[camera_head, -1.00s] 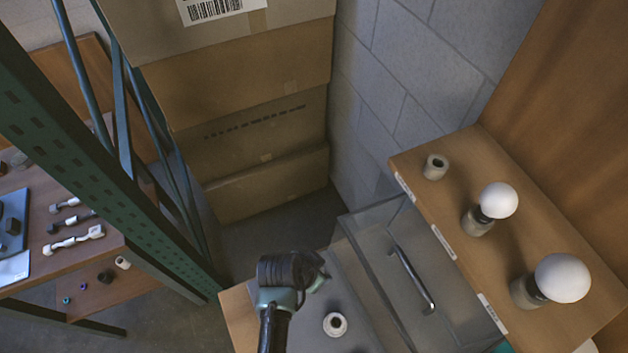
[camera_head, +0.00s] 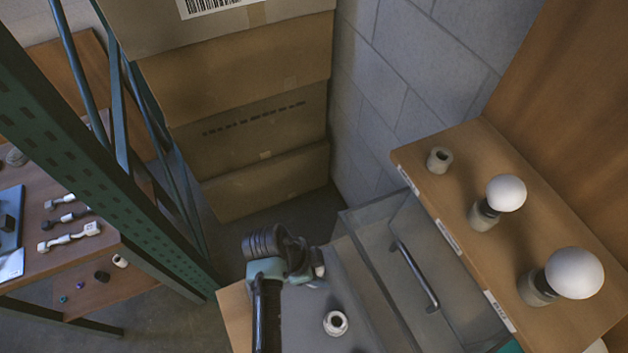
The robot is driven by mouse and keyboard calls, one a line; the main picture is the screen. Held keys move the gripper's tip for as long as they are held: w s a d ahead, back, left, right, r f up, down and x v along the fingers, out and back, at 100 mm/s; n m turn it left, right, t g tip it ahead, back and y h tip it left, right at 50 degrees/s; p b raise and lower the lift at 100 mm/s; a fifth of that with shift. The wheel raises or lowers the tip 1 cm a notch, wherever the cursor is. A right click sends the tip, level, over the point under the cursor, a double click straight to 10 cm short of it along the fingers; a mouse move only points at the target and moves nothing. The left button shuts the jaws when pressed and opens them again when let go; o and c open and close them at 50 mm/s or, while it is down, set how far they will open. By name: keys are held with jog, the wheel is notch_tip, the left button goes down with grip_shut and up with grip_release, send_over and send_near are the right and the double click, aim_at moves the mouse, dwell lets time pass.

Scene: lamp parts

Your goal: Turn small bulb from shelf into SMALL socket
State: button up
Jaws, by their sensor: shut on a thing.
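My gripper (camera_head: 312,276) is low in the middle of the head view, above the grey work surface (camera_head: 352,283). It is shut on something. A small pale piece (camera_head: 319,270) shows at its fingers, probably the small bulb, but most of it is hidden. A white round socket (camera_head: 336,323) with a dark opening stands upright on the grey surface, below and right of my gripper and apart from it. No size label is readable on it. On the wooden shelf (camera_head: 470,170), a small holder (camera_head: 440,160) stands with an open, empty top.
A medium white bulb (camera_head: 506,193) and a large white bulb (camera_head: 574,272) stand in holders on the shelf at right. A grey drawer unit with a handle (camera_head: 414,275) sits below it. Stacked cardboard boxes (camera_head: 250,120) and a green rack post (camera_head: 110,195) stand at left.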

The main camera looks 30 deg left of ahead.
jog(key=shift+s+f, duration=0.25)
jog(key=shift+f+m+g+b, duration=0.1)
jog(key=shift+m+g+b, duration=0.4)
jog(key=shift+m, duration=0.5)
jog(key=m, duration=0.1)
jog(key=m+g+b, duration=0.1)
jog(key=m, duration=0.1)
jog(key=m+h, duration=0.1)
jog(key=m, duration=0.1)
jog(key=shift+s+d+g, duration=0.15)
jog(key=shift+s+g, duration=0.15)
jog(key=shift+b, duration=0.3)
jog(key=shift+m+g+b, duration=0.3)
jog(key=shift+m+b, duration=0.05)
jog(key=shift+m, duration=0.35)
jog(key=m, duration=0.1)
jog(key=m+g, duration=0.1)
jog(key=m, duration=0.1)
jog(key=m+g+b, duration=0.1)
jog(key=m, duration=0.1)
jog(key=shift+s, duration=0.3)
